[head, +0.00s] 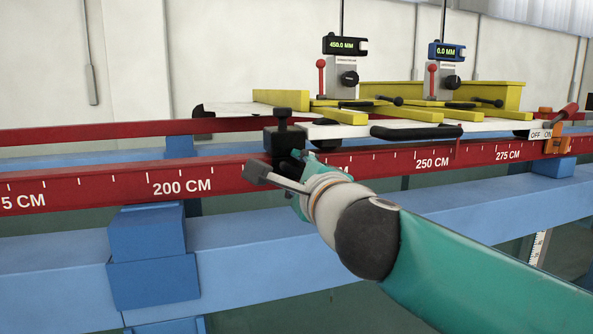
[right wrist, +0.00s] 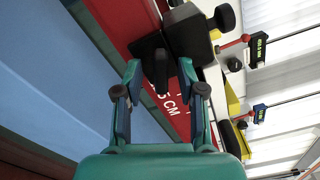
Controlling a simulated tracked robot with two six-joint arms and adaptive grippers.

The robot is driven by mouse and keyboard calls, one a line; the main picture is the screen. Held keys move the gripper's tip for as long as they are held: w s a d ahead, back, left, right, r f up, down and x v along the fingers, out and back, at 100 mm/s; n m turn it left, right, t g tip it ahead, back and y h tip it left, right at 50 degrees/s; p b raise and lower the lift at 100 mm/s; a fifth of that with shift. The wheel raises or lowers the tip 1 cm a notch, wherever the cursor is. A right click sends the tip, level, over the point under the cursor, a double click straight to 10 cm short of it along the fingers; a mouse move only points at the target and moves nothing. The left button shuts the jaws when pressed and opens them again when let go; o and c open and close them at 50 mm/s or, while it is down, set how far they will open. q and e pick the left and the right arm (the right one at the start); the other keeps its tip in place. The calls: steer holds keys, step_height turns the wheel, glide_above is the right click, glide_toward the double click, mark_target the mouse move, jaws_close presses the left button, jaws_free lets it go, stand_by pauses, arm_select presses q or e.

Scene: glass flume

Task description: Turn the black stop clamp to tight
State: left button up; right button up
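The black stop clamp (head: 284,137) sits on the red rail (head: 95,188) between the 200 CM and 250 CM marks, with a round knob on top. In the right wrist view its dark body (right wrist: 190,36) shows at the top, with a black lever (right wrist: 160,72) sticking out toward my right gripper. My right gripper (right wrist: 160,78) is open, with one fingertip on each side of the lever and gaps still showing. In the head view the right gripper (head: 297,172) is at the clamp's front side, partly hidden by my wrist. My left gripper is out of view. No tight marking is readable.
A white carriage (head: 350,131) with yellow blocks and two readout posts stands right of the clamp. A blue beam (head: 400,215) runs below the rail.

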jaws_close()
steer(key=shift+f+m, duration=0.1)
steer(key=shift+m, duration=0.2)
steer(key=m, duration=0.3)
steer(key=shift+a+m, duration=0.1)
steer(key=shift+m, duration=0.2)
steer(key=m+b, duration=0.2)
steer(key=m, duration=0.6)
steer(key=shift+f, duration=0.2)
steer(key=shift+m+b, duration=0.3)
steer(key=shift+m, duration=1.4)
